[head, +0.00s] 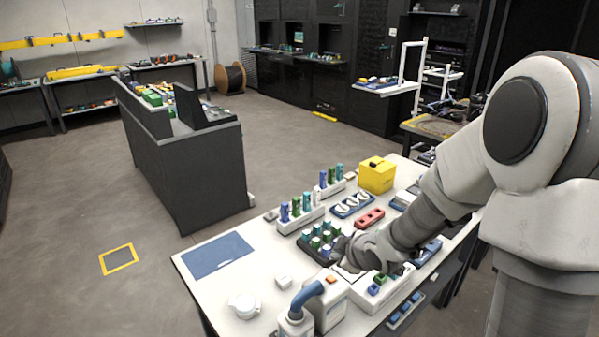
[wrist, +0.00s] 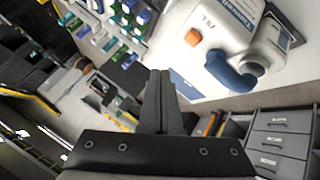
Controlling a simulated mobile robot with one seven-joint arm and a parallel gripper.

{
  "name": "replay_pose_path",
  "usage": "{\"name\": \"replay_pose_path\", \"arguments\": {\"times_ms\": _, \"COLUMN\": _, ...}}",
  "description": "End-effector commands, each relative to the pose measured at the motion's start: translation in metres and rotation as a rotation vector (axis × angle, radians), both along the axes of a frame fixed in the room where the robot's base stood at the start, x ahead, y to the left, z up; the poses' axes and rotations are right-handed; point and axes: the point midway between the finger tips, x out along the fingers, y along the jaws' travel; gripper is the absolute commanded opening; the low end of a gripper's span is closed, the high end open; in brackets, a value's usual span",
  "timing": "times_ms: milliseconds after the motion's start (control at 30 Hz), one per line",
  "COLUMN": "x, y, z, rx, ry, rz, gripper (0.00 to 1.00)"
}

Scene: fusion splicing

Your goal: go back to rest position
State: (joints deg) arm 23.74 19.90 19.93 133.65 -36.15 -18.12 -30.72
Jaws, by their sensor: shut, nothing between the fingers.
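My arm reaches from the right over the white worktable (head: 215,288) in the head view. My gripper hangs low over the table's right part, where the arm's own links hide its fingers. In the wrist view my gripper (wrist: 161,75) shows two dark fingers closed together with nothing between them. The fingers point toward the table edge, apart from the white device with a blue curved handle (wrist: 228,72).
A blue mat (head: 218,255), a yellow box (head: 376,175), a red block (head: 369,217) and racks of coloured bottles (head: 297,212) stand on the table. The white device (head: 325,303) is at the front. Drawers (wrist: 280,143) show in the wrist view. Floor left of the table is open.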

Motion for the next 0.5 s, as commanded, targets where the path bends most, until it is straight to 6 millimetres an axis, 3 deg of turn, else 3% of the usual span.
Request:
{"name": "replay_pose_path", "arguments": {"times_ms": 267, "x": -0.024, "y": -0.024, "z": 0.046, "rx": -0.039, "ry": 0.054, "rz": -0.211, "gripper": 0.00}}
{"name": "replay_pose_path", "arguments": {"times_ms": 500, "x": -0.077, "y": -0.039, "z": 0.100, "rx": 0.025, "ry": 0.117, "rz": -0.492, "gripper": 0.00}}
